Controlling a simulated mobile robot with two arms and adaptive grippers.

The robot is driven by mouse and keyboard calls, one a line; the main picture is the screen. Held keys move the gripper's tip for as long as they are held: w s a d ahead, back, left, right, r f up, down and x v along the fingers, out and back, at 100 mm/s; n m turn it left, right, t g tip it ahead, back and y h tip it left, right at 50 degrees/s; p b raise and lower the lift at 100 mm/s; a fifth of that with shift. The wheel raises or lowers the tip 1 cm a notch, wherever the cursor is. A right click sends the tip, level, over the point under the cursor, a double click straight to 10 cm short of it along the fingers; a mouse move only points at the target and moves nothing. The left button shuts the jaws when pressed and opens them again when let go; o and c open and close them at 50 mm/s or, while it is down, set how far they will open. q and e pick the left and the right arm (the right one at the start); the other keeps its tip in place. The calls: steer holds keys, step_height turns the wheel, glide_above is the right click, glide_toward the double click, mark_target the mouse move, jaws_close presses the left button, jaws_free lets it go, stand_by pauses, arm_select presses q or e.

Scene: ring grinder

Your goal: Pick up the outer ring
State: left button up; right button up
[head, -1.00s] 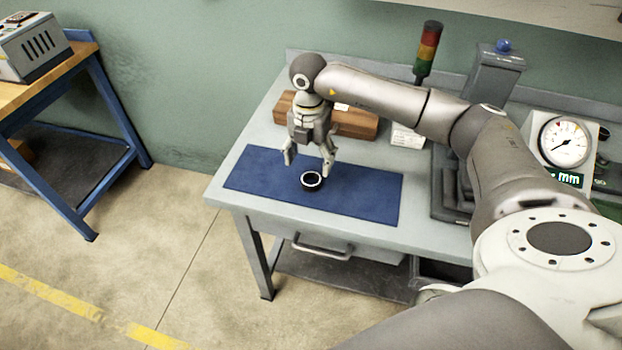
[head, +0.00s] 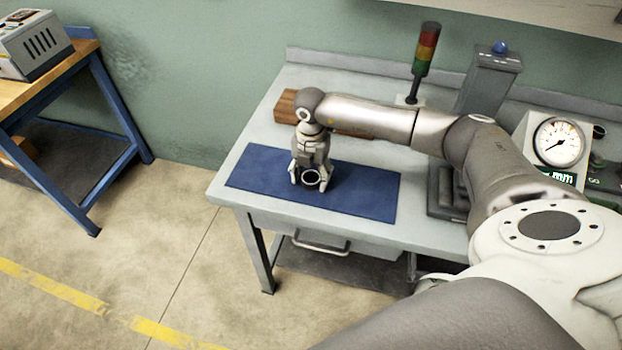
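The outer ring (head: 311,186) is a small dark ring with a pale rim, lying on the blue mat (head: 365,190) on the workbench. My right gripper (head: 311,180) is down at the ring, pointing downward. Its fingers stand apart, one on the left and one on the right of the ring. They look open, and any contact with the ring is too small to make out. The gripper's body hides the area just behind the ring. My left gripper is not in view.
A wooden block (head: 287,106) lies behind the mat, partly covered by my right arm. A signal tower (head: 426,50), a grey machine column (head: 488,80) and a dial gauge (head: 558,142) stand at the right. The mat's right part is clear.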

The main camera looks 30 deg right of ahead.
steer(key=c, duration=0.7)
steer(key=shift+r, duration=0.15)
